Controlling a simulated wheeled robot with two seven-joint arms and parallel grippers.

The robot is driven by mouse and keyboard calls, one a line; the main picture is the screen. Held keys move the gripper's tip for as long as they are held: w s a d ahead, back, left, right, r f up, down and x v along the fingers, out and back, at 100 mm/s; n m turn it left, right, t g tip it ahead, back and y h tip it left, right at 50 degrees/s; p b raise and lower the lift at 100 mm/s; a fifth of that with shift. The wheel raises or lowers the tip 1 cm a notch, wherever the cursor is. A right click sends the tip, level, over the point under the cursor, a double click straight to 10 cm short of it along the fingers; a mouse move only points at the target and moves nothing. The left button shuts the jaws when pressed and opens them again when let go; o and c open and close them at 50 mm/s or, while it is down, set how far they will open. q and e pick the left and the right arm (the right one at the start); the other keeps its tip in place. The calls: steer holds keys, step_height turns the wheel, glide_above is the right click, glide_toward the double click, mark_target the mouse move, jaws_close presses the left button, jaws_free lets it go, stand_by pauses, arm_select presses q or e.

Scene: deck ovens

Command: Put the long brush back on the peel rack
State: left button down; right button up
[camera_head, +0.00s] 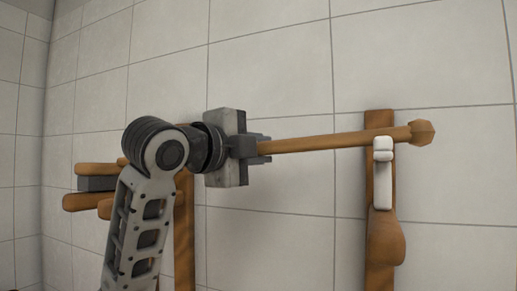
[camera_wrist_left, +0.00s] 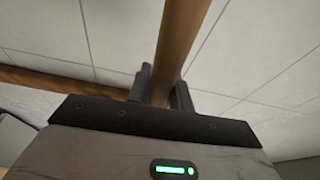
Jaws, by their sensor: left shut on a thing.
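My left gripper (camera_head: 260,148) is shut on the wooden handle of the long brush (camera_head: 335,141). The handle runs nearly level to the right and ends in a faceted knob. In the left wrist view the handle (camera_wrist_left: 180,40) passes between the two fingers (camera_wrist_left: 162,88). The peel rack shows a right wooden post (camera_head: 380,240) with a white hook (camera_head: 383,180); the handle crosses this post at the hook's top. I cannot tell whether they touch. The rack's left post (camera_head: 184,240) is partly behind my arm. The brush head cannot be made out for certain. My right gripper is out of view.
Several wooden ends and a dark block (camera_head: 97,183) stick out left of my arm at about the rack's height. The tiled wall (camera_head: 280,230) stands close behind. The space between the posts below the handle looks clear.

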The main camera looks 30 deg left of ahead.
arm_select(q)
steer(key=c, duration=1.2)
jaws_free()
steer(key=shift+o, duration=0.2)
steer(key=shift+s, duration=0.1)
steer(key=shift+s, duration=0.3)
steer(key=s+a+b, duration=0.3)
steer(key=s, duration=1.2)
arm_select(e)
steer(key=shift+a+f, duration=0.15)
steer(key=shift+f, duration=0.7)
arm_select(q)
steer(key=shift+f, duration=0.1)
